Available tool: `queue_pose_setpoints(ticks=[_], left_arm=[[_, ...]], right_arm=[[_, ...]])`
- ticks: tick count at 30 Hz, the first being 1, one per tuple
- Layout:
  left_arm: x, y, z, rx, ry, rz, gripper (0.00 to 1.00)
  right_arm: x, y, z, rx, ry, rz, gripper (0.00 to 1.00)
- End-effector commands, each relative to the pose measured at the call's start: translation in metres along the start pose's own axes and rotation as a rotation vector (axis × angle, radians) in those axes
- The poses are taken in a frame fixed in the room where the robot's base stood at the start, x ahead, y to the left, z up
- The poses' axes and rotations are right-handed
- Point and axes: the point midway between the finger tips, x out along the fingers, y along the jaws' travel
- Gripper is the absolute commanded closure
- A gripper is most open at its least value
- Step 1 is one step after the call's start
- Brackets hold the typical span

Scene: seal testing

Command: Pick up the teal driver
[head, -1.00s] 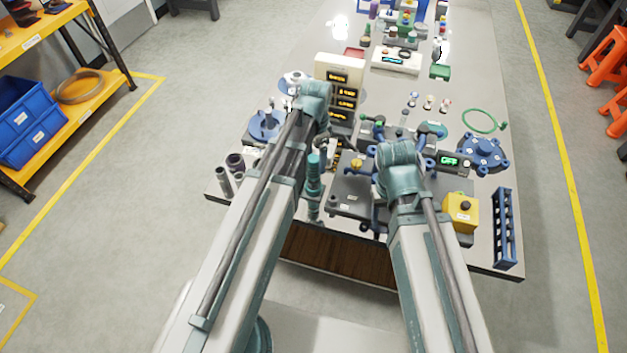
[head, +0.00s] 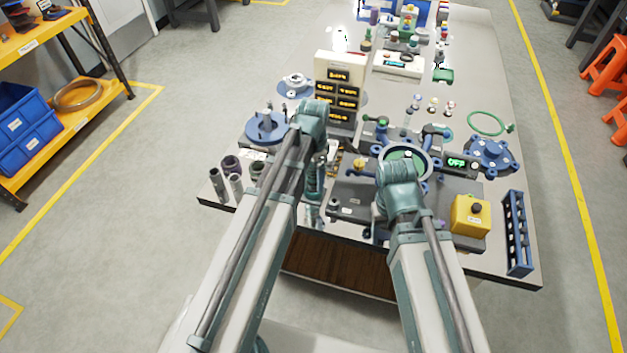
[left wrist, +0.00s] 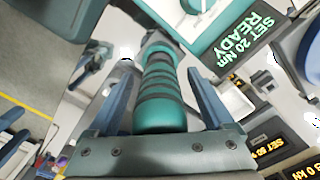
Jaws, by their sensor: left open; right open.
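The teal driver (left wrist: 160,95) has a ribbed, banded handle and lies between the fingers of my left gripper (left wrist: 160,72) in the left wrist view. The fingers stand apart, one on each side of the handle, with visible gaps. The driver's far end is hard to make out. In the head view my left forearm and wrist cover much of that area. My right gripper (head: 377,228) is mostly hidden under its wrist in the head view, low over the dark fixture near the table's front. It is open, and I see nothing held in it.
A display stack (head: 338,100) stands behind my left wrist. Grey tubes (head: 218,185) stand at the table's left edge. A yellow button box (head: 470,214) and a blue rack (head: 517,232) are at the right. A driver screen reading READY (left wrist: 245,38) is close to my left gripper.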

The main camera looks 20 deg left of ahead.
Motion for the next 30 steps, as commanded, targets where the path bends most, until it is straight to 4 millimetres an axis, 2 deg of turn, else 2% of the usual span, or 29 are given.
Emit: queue_pose_setpoints(ticks=[6,20,30], left_arm=[[-0.0007,0.0,-0.0001,0.0,0.0,0.0,0.16],[-0.0007,0.0,0.0,0.0,0.0,0.0,0.99],[-0.0013,0.0,0.0,0.0,0.0,0.0,1.0]], right_arm=[[-0.0007,0.0001,0.0,0.0,0.0,0.0,0.44],[-0.0007,0.0001,0.0,0.0,0.0,0.0,0.44],[-0.0013,0.0001,0.0001,0.0,0.0,0.0,0.44]])
